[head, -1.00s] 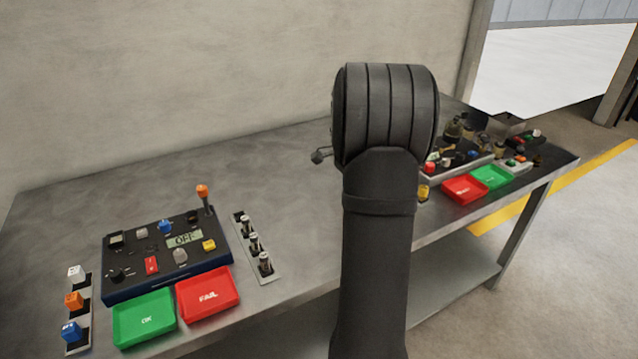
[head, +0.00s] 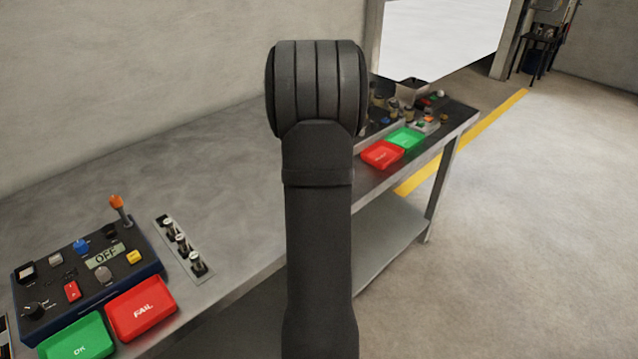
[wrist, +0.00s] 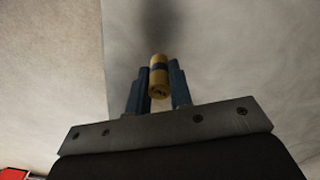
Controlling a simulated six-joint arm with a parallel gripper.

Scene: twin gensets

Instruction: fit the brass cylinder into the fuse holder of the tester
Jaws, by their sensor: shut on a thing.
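In the wrist view my gripper (wrist: 160,70) is shut on a brass cylinder (wrist: 159,88) with a dark band, its near end facing the camera. The gripper and cylinder are above a grey surface. In the head view my own arm hides both. A dark blue box with an "OFF" display (head: 104,256), knobs and an orange-topped lever, which looks like the tester, sits at the lower left of the bench. I cannot make out which part of it is the fuse holder. At the far right end, a second group of devices (head: 395,110) is partly hidden behind my arm.
A strip with several upright metal-capped pieces (head: 182,243) stands right of the box. A green OK tray (head: 78,340) and red FAIL tray (head: 142,308) lie in front. Red (head: 382,154) and green (head: 407,139) trays sit far right. The mid bench (head: 220,170) is clear.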

